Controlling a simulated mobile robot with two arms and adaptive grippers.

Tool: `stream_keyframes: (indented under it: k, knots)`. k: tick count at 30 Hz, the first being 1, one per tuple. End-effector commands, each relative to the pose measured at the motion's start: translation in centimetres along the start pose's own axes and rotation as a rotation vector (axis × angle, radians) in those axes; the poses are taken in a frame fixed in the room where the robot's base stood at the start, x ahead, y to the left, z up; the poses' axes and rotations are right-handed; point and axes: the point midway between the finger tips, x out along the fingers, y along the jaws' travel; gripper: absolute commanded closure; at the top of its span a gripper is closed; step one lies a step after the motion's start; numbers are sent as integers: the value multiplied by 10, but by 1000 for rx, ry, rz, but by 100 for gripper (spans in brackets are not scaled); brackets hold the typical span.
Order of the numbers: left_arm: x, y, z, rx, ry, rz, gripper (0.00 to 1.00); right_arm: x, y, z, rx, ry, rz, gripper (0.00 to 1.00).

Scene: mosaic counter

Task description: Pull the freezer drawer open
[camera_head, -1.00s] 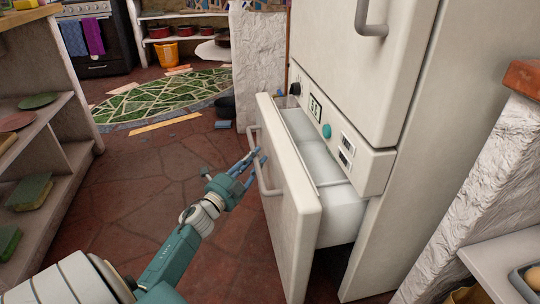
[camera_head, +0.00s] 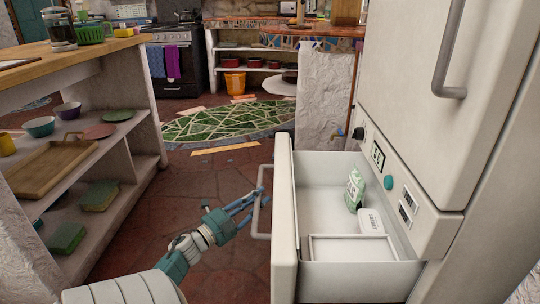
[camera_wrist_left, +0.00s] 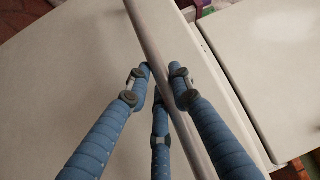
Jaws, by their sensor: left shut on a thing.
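The white freezer drawer (camera_head: 284,240) stands pulled out from the fridge in the head view, with its inside exposed. A green-and-white bag (camera_head: 354,190), a small white pack (camera_head: 371,221) and a white tray (camera_head: 352,246) lie in it. The grey bar handle (camera_head: 259,205) is on the drawer's front. My left gripper (camera_head: 258,197) is shut on that handle; in the left wrist view its blue fingers (camera_wrist_left: 162,78) are around the handle bar (camera_wrist_left: 165,50). My right gripper is not in view.
The fridge's upper door (camera_head: 420,90) is shut above the drawer. An open shelf unit (camera_head: 150,150) with bowls and boards stands at the left. Tiled floor (camera_head: 200,175) with a green mosaic oval (camera_head: 230,120) lies between. A rough white pillar (camera_head: 325,95) stands behind the drawer.

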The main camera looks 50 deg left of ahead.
Motion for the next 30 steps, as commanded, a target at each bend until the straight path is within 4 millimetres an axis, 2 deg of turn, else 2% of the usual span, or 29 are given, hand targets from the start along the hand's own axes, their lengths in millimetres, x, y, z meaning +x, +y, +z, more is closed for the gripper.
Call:
stream_keyframes:
  k: [6, 19, 20, 21, 30]
  knots:
    - [-9, 0, 8, 2, 0, 4, 100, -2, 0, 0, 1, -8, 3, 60]
    - [-11, 0, 9, 2, 0, 4, 100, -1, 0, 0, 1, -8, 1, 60]
    - [-11, 0, 9, 2, 0, 4, 77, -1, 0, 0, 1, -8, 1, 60]
    - [-11, 0, 9, 1, 0, 4, 70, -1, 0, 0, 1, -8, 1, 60]
    - [-11, -2, 9, 0, 0, 2, 70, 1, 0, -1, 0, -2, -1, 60]
